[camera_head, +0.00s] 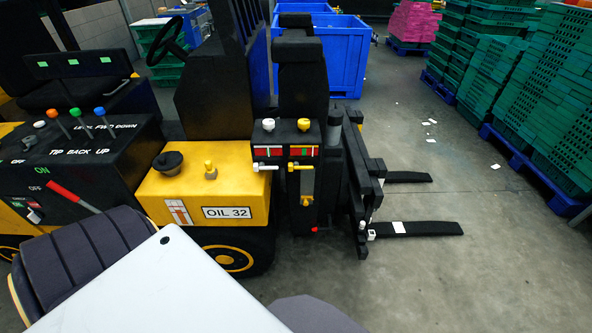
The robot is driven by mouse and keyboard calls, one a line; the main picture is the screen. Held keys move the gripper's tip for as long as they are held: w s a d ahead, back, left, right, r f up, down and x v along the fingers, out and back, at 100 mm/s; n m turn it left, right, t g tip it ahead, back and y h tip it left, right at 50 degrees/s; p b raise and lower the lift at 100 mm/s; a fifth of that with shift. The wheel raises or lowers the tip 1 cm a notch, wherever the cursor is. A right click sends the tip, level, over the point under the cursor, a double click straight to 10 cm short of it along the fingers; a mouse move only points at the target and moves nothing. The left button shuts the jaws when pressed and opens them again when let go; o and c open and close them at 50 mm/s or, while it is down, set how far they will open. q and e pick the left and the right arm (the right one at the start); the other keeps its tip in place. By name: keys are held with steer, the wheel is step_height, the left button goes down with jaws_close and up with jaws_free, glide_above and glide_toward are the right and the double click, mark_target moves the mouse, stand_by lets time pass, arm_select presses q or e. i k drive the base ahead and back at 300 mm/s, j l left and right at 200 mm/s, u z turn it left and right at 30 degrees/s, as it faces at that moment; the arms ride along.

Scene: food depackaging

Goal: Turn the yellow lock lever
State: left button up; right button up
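A black forklift-like machine with a yellow housing (232,178) marked "OIL 32" stands in the middle of the head view. On its black control column, a yellow lever (301,167) lies roughly horizontal below a small red, yellow and green panel (303,151). A white lever (265,167) lies beside it on the left, under a similar panel. A yellow fitting (306,200) hangs lower on the column, below the yellow lever. I cannot tell for certain which yellow part is the lock lever. Neither of my grippers is in view.
A console (75,160) with coloured knobs and a red handle (67,193) is at left. Black forks (430,229) reach right over open grey floor. A blue bin (343,55) stands behind; green crate stacks (552,95) line the right.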

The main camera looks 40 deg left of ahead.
mark_target(295, 165)
steer(key=i+l+u, duration=0.2)
steer(key=l+u, duration=0.2)
steer(key=l, duration=0.25)
steer(key=i+l+u, duration=0.25)
steer(key=l+u, duration=0.2)
steer(key=l, duration=0.25)
